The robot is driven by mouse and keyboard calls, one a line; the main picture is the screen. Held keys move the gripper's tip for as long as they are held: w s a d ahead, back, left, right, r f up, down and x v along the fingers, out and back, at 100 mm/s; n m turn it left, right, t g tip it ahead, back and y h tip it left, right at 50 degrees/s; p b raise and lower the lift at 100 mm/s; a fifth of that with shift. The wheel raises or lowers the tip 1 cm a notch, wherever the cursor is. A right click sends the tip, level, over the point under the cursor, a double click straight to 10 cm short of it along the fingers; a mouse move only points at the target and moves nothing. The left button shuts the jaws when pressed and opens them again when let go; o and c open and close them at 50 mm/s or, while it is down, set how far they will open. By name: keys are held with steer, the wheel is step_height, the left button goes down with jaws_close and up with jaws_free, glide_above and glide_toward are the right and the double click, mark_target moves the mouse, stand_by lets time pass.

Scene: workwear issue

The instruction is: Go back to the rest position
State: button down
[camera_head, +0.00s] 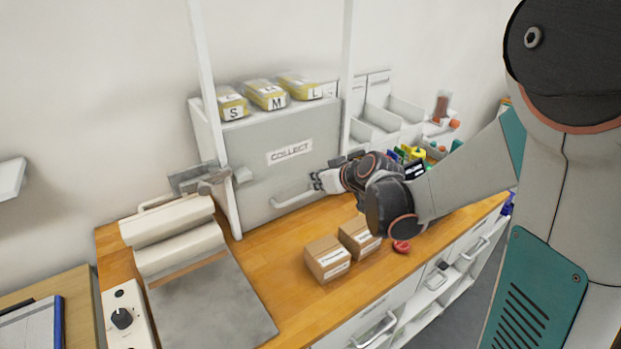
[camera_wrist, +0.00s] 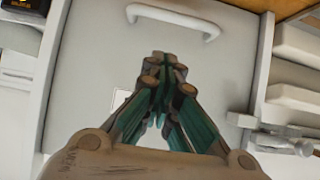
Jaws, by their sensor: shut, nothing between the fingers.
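My gripper (camera_head: 318,181) is at the end of my arm, in front of the grey drawer unit marked COLLECT (camera_head: 250,160). In the wrist view my gripper (camera_wrist: 164,62) has its fingers drawn together with nothing between them. The drawer's handle (camera_wrist: 172,20) shows beyond the fingertips at the top of the wrist view. In the head view the handle (camera_head: 293,197) is just left of my gripper. The drawer front looks closed. Whether the fingers touch the front cannot be told.
Two cardboard boxes (camera_head: 327,259) stand on the wooden worktop (camera_head: 270,262) below my arm. A red item (camera_head: 401,247) lies beside them. Yellow packs marked S, M, L (camera_head: 266,95) lie on the unit. A cream press (camera_head: 172,236) stands left. White bins (camera_head: 372,118) stand behind my arm.

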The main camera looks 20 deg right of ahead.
steer(key=s+a+r+m+g+h, duration=0.1)
steer(key=s+a+r, duration=0.15)
steer(key=s, duration=0.45)
steer(key=s+a+r+g, duration=0.1)
steer(key=s+r, duration=0.2)
steer(key=s, duration=0.4)
steer(key=s+d+f+m+g+h+b, duration=0.1)
steer(key=s+m+h+b, duration=0.1)
steer(key=s, duration=1.3)
steer(key=shift+s+d+f+m+g, duration=0.2)
steer(key=shift+d+f+m+g, duration=0.1)
